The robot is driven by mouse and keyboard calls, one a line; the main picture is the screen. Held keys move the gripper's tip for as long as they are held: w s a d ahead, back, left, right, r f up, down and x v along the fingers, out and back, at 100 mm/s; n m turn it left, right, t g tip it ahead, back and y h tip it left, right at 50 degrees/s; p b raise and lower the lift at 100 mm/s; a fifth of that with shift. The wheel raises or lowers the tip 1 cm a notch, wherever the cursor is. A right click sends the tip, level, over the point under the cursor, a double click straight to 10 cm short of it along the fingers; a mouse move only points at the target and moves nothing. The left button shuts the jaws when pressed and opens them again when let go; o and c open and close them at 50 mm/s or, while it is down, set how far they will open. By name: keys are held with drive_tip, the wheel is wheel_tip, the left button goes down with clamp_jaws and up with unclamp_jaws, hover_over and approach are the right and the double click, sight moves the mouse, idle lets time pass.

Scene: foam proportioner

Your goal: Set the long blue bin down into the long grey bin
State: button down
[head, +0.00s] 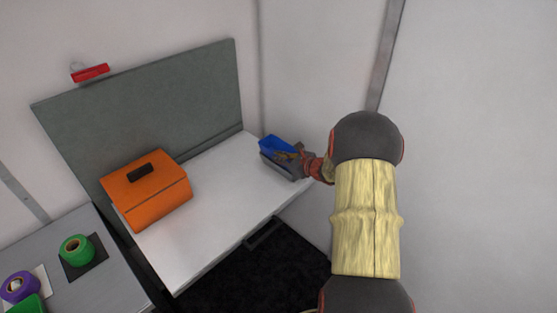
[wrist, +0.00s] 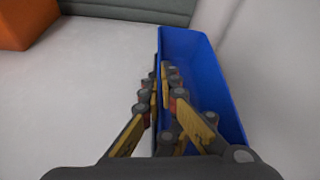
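The long blue bin (head: 274,144) is at the far right end of the white worktop. In the head view it shows above the rim of the long grey bin (head: 278,165), partly hidden by my gripper (head: 297,154). I cannot tell whether it rests inside the grey bin or is held just above it. In the wrist view, my gripper (wrist: 164,76) has its fingers close together on either side of the left wall of the blue bin (wrist: 196,58), pinching it. The blue bin looks empty. The grey bin is not clearly visible there.
An orange toolbox (head: 147,190) stands on the white worktop (head: 225,185), left of the bins. The worktop between them is clear. Walls rise close behind and right of the bins. Green tape (head: 76,249) and purple tape (head: 19,287) lie on a grey bench at left.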

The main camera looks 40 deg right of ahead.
drive_tip(key=shift+f, duration=0.1)
drive_tip(key=c, duration=2.6)
unclamp_jaws()
drive_tip(key=shift+f+b, duration=0.3)
drive_tip(key=shift+b, duration=0.1)
drive_tip(key=o, duration=1.1)
